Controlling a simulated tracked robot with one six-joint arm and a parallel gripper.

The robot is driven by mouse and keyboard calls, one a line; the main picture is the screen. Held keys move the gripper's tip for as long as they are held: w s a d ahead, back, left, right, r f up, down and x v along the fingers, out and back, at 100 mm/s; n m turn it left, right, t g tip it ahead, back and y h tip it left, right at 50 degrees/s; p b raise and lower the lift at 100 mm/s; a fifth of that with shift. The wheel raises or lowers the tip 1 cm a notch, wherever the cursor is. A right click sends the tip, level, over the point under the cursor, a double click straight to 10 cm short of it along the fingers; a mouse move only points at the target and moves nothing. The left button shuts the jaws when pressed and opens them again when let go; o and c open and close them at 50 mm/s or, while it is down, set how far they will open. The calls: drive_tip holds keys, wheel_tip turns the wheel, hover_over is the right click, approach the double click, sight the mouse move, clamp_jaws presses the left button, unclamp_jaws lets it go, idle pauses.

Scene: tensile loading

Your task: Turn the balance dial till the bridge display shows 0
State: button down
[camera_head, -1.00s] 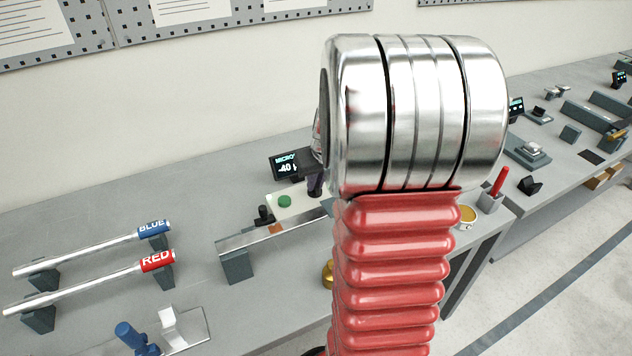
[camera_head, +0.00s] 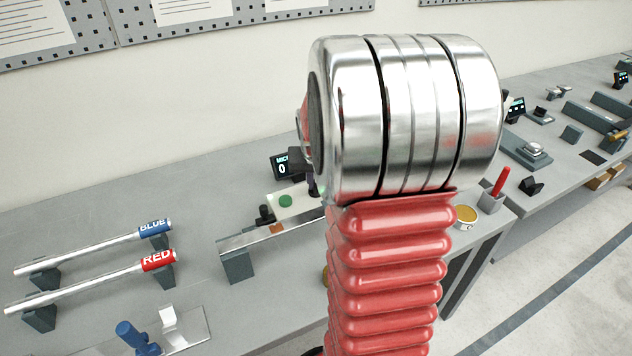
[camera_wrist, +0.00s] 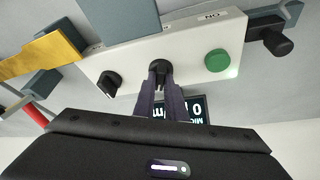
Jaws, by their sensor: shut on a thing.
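The balance dial (camera_wrist: 159,68) is a small black knob in the middle of a white panel (camera_wrist: 190,50) in the wrist view. My gripper (camera_wrist: 161,80) is shut on it, the dark fingers on either side. The bridge display (camera_head: 284,166) is partly hidden behind my arm in the head view, and a 0 shows on it. In the wrist view the display (camera_wrist: 194,110) appears upside down behind the fingers, also with a 0. In the head view the dial and fingertips are mostly hidden by my arm.
A second black knob (camera_wrist: 110,83) and a green button (camera_wrist: 217,60) flank the dial on the panel. A metal bar (camera_head: 258,236) runs in front of the panel. Blue (camera_head: 155,228) and red (camera_head: 158,260) labelled rods lie on stands at the left.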

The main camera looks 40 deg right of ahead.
idle(0.3)
drive_tip(key=c, duration=1.8)
unclamp_jaws()
drive_tip(key=v, duration=1.3)
drive_tip(key=shift+a+r, duration=0.2)
drive_tip(key=shift+r, duration=0.1)
